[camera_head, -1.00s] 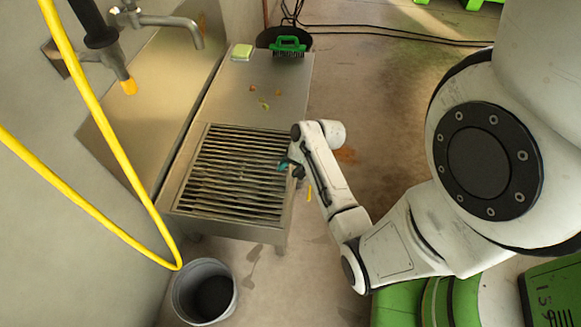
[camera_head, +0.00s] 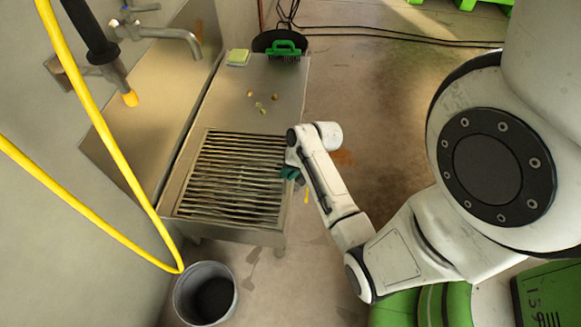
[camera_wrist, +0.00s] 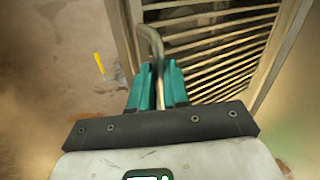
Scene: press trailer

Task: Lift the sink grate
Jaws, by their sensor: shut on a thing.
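The sink grate (camera_head: 232,185) is a metal grille of parallel bars at the near end of the metal sink bench. In the head view my gripper (camera_head: 292,174) is at the grate's right edge, partly hidden by my wrist. In the wrist view the grate (camera_wrist: 222,47) fills the upper right. A bent metal handle (camera_wrist: 151,42) rises at its edge, and the teal fingers of my gripper (camera_wrist: 160,82) are shut on it. I cannot tell whether the grate is raised out of its frame.
A faucet (camera_head: 172,35) and a yellow hose (camera_head: 98,115) are at the left. A grey bucket (camera_head: 206,292) stands on the floor in front. A green brush (camera_head: 284,48), a sponge (camera_head: 238,57) and small scraps (camera_head: 262,104) lie on the bench top.

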